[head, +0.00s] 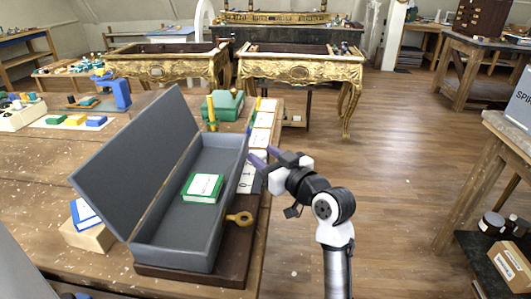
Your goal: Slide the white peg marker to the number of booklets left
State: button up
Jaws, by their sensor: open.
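A green booklet (203,187) with a white label lies flat inside the open grey box (170,247); no other booklet shows in the box. A blue-and-white booklet (84,215) rests on a wooden block left of the box. A strip of white cards or panels (264,121) runs along the table's right edge, beyond and partly behind my gripper. I cannot make out the white peg marker or any numbers. My gripper (259,155) is open, at the right side of the box near the strip's near end. I see nothing between its fingers.
The box's grey lid (138,158) stands raised on the left. A brass key-like piece (239,218) sticks out at the box's right side. A green case (223,105) and a yellow upright piece (211,113) stand behind the box. Open floor lies to the right.

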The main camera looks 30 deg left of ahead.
jog(key=shift+a, duration=0.1)
grip_shut()
dwell(0.3)
